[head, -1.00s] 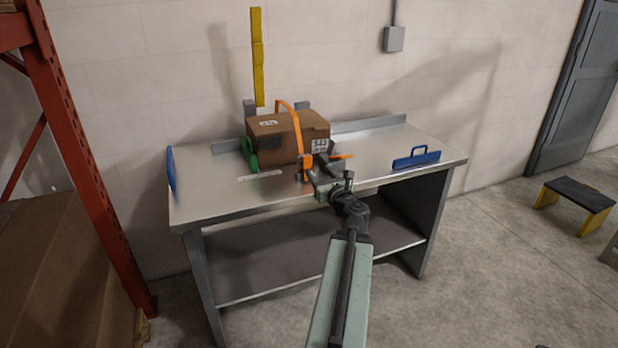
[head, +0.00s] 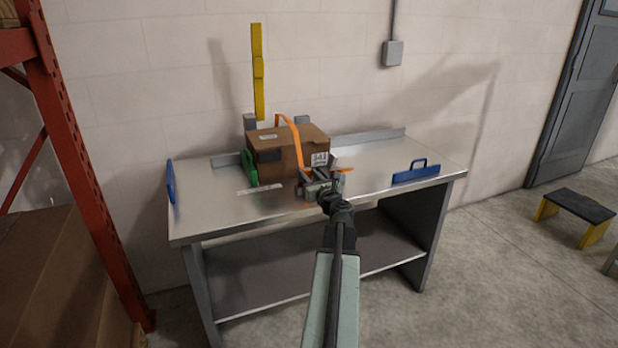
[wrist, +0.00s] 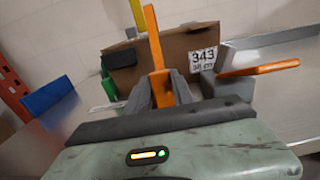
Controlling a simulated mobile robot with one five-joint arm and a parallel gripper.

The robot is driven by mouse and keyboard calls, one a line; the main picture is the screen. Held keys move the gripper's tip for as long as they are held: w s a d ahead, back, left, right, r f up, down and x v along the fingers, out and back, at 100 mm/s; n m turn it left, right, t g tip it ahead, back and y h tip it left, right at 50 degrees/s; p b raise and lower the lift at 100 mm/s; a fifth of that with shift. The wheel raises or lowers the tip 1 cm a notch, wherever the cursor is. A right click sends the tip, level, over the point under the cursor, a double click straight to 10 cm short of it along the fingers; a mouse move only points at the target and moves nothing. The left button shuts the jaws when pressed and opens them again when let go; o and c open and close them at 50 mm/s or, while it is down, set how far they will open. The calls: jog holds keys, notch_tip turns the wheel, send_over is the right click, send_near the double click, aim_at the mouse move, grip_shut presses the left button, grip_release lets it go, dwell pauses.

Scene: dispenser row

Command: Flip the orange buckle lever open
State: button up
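The orange buckle lever (wrist: 258,68) sticks out to the right from a grey block beside the carton's front. In the head view the lever (head: 345,170) shows just right of my gripper. An orange strap (head: 289,122) runs over the brown carton (head: 262,148) and down its front. My gripper (wrist: 161,90) is at the carton's front, fingers apart, with the strap's wider lower orange part (wrist: 160,88) between them. Whether the fingers touch it is unclear. The lever is to the right of both fingers. The lower buckle is partly hidden by my gripper.
The carton stands on a steel bench (head: 215,215) against a green stop (head: 249,168). A blue handle (head: 416,172) lies on the right and another blue piece (head: 171,182) is at the left edge. A yellow post (head: 258,72) rises behind. The bench's front left is clear.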

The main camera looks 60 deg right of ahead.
grip_shut()
dwell(1.0)
